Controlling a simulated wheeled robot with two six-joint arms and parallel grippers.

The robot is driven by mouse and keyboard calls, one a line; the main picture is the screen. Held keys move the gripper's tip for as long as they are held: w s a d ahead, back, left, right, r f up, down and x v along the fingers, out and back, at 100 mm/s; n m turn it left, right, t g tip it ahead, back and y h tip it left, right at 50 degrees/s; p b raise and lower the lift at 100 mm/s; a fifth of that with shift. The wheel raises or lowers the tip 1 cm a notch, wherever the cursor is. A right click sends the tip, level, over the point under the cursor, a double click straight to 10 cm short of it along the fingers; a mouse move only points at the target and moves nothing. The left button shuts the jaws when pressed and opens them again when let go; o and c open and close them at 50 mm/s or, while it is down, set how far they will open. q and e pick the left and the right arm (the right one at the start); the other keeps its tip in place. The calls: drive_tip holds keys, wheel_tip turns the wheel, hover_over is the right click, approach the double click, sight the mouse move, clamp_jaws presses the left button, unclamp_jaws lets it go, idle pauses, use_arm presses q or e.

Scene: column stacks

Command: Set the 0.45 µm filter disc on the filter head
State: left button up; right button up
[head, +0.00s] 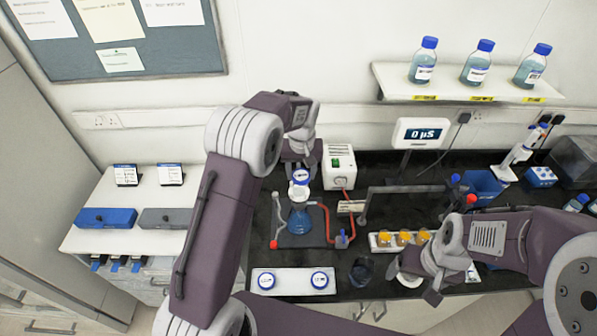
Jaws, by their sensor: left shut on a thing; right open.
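My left gripper (300,160) is above the glass flask (299,219) at the middle of the bench. It is shut on a round white filter disc with a blue mark (301,176); its label is too small to read. The disc is right over the pale filter head (299,191) on top of the flask; I cannot tell whether they touch. Two more blue-ringed discs, a left one (266,281) and a right one (319,280), lie on a white tray (292,284) at the front. My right gripper (424,287) is open at the front right, its fingers partly hidden.
A white pump box (339,166) stands behind the flask, with red tubing (326,222) beside it. A rack with orange-capped jars (404,238) and a dark cup (361,271) are to the right. Blue-capped bottles (477,64) stand on the wall shelf (455,84).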

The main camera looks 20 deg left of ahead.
use_arm(q)
drive_tip(key=shift+f+b, duration=0.3)
drive_tip(key=shift+f, duration=0.25)
drive_tip(key=f, duration=0.1)
drive_tip(key=w+a+f+b, duration=0.1)
drive_tip(key=f+b, duration=0.1)
drive_tip(key=shift+w+a+f, duration=0.3)
drive_tip(key=shift+f+b, duration=0.2)
drive_tip(key=shift+b, duration=0.2)
drive_tip(key=shift+s+d+r, duration=0.25)
drive_tip(key=shift+s+d, duration=0.25)
drive_tip(key=shift+w+a+f, duration=0.2)
drive_tip(key=shift+w+a, duration=0.1)
drive_tip(key=shift+s+d, duration=0.25)
use_arm(e)
drive_tip(key=f, duration=0.2)
drive_tip(key=w+f, duration=0.1)
drive_tip(key=f, duration=0.1)
drive_tip(key=shift+a, duration=0.4)
use_arm(q)
drive_tip(key=shift+w+a, duration=0.1)
use_arm(e)
drive_tip(key=shift+w+a+r, duration=0.1)
drive_tip(key=shift+r, duration=0.15)
use_arm(q)
drive_tip(key=shift+f, duration=0.25)
